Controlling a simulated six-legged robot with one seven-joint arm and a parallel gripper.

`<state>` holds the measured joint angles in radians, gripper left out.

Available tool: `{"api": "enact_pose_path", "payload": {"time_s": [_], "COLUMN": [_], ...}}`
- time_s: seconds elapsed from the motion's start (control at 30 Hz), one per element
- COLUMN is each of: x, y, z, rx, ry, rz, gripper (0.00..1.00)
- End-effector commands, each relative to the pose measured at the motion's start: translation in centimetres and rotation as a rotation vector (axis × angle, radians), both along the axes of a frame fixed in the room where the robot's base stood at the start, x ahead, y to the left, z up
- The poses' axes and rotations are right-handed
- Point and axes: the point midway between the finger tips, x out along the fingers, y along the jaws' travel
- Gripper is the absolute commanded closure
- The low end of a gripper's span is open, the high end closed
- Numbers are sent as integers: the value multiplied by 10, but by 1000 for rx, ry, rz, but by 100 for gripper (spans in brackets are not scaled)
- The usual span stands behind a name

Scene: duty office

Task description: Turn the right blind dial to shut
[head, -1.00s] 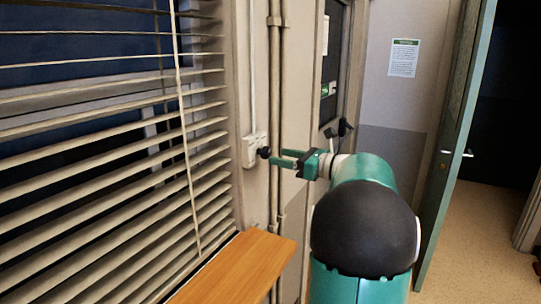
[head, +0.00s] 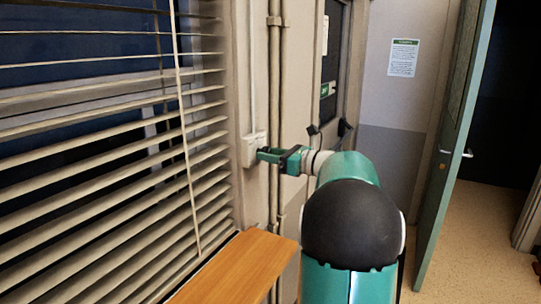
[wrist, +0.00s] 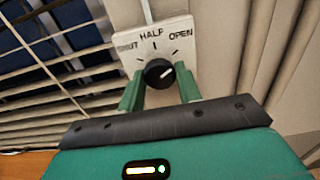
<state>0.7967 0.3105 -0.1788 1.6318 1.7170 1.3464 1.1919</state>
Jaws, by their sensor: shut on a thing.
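The blind dial is a black round knob (wrist: 159,73) on a white wall plate (wrist: 183,50) marked SHUT, HALF and OPEN. Its white pointer line slants up and right, toward OPEN. In the head view the plate (head: 252,150) sits on the wall just right of the blind, and the knob is hidden by my gripper (head: 264,155). In the wrist view my green fingers (wrist: 160,84) stand on either side of the knob, shut on it. The blind (head: 110,160) has tilted slats with dark gaps between them.
A wooden ledge or tabletop (head: 235,265) lies below the blind. Vertical pipes (head: 274,100) run down the wall beside the plate. A green door (head: 455,140) stands open at the right, with bare floor (head: 470,230) by it.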

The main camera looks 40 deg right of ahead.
Motion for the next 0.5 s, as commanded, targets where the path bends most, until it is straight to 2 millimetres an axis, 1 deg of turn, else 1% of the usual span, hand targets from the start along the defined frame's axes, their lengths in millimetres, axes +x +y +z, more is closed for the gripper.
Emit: {"api": "enact_pose_path", "payload": {"time_s": [0.27,0.5], "x": [0,0], "y": [0,0], "z": [0,-1], "rx": [-57,-199], "ry": [-19,-70], "rz": [1,1], "gripper": [89,89]}}
